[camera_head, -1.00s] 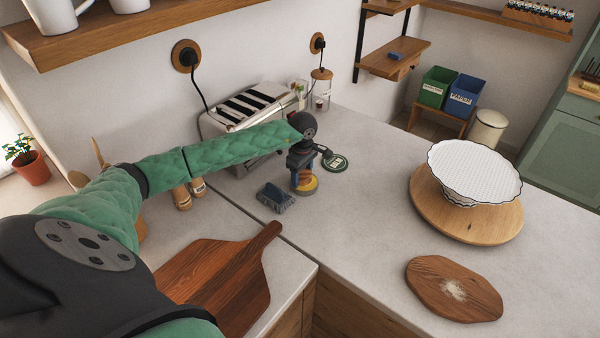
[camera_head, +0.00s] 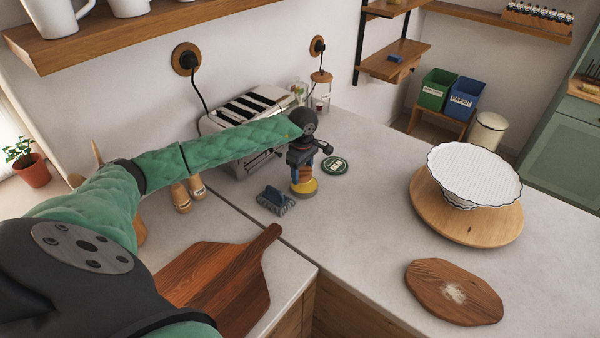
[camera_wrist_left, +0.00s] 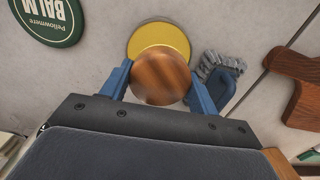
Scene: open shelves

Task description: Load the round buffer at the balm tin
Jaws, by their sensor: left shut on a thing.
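The round buffer has a wooden knob (camera_wrist_left: 162,77) above a yellow disc (camera_head: 305,187). My left gripper (camera_head: 303,171) points down and is shut on the knob, with blue fingers on both sides in the left wrist view (camera_wrist_left: 161,88). The disc is at or just above the counter; I cannot tell if it touches. The balm tin (camera_head: 335,166), a flat dark green round tin with a white label, lies just right of the buffer. It also shows at the upper left of the left wrist view (camera_wrist_left: 52,18). My right gripper is out of view.
A blue brush with grey bristles (camera_head: 276,201) lies left of the buffer. A toaster (camera_head: 245,115) stands behind. A dark cutting board (camera_head: 215,285) is at front left. A white fluted dish (camera_head: 474,172) on a round wooden board is at right. The counter between is clear.

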